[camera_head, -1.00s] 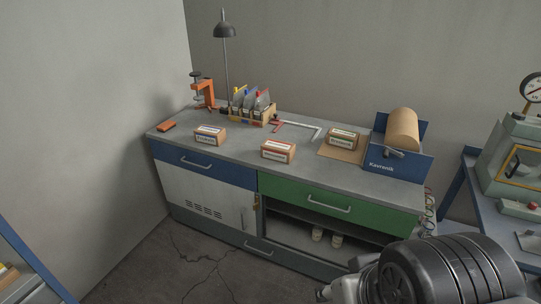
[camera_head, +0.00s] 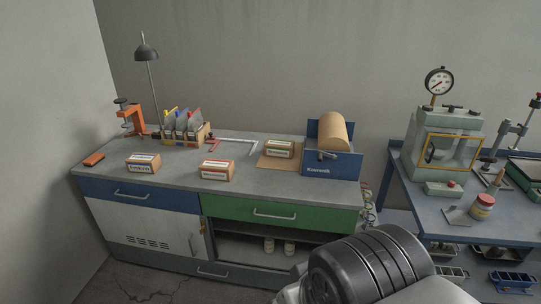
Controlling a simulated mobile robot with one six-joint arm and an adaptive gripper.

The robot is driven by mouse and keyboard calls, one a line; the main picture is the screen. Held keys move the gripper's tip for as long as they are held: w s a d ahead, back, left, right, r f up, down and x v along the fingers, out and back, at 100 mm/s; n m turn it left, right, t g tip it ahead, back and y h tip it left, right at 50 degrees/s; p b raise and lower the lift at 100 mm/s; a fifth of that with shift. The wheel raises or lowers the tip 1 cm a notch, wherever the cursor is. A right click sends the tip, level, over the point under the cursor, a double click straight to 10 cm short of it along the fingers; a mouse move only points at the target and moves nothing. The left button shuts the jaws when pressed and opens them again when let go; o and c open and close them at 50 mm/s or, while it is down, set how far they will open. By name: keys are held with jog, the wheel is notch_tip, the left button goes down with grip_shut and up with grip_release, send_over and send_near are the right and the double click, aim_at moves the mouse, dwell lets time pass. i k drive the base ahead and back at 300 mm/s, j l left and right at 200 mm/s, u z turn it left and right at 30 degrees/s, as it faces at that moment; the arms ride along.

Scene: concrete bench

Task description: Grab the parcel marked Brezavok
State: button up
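Three small brown parcels with white labels are on the grey bench top. The left parcel (camera_head: 143,162) has a blue stripe, the middle parcel (camera_head: 216,170) a red stripe, and the right parcel (camera_head: 279,149) a green stripe. The right one stands on a flat brown sheet (camera_head: 266,162). The names on the labels are too small to read surely, so I cannot tell which is marked Brezavok. Part of my own arm shows at the bottom, in front of the bench and apart from the parcels. My gripper is not in view.
A blue paper-roll holder (camera_head: 332,164) marked Kavronik stands right of the parcels. A blue table (camera_head: 410,204) with a press stands right.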

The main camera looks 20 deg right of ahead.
aim_at(275, 148)
jog(key=i+j, duration=0.15)
jog(key=j, duration=0.2)
jog(key=i+j, duration=0.1)
jog(key=j, duration=0.3)
jog(key=i+j+z, duration=0.1)
jog(key=j, duration=0.25)
jog(key=i+z, duration=0.15)
jog(key=i, duration=0.35)
jog(key=i+j+z, duration=0.15)
jog(key=i, duration=0.3)
jog(key=i+j+z, duration=0.1)
jog(key=i, duration=0.4)
jog(key=i+l, duration=0.3)
jog(key=l, duration=0.2)
jog(key=i+l+z, duration=0.15)
jog(key=i+l, duration=0.2)
jog(key=l, duration=0.15)
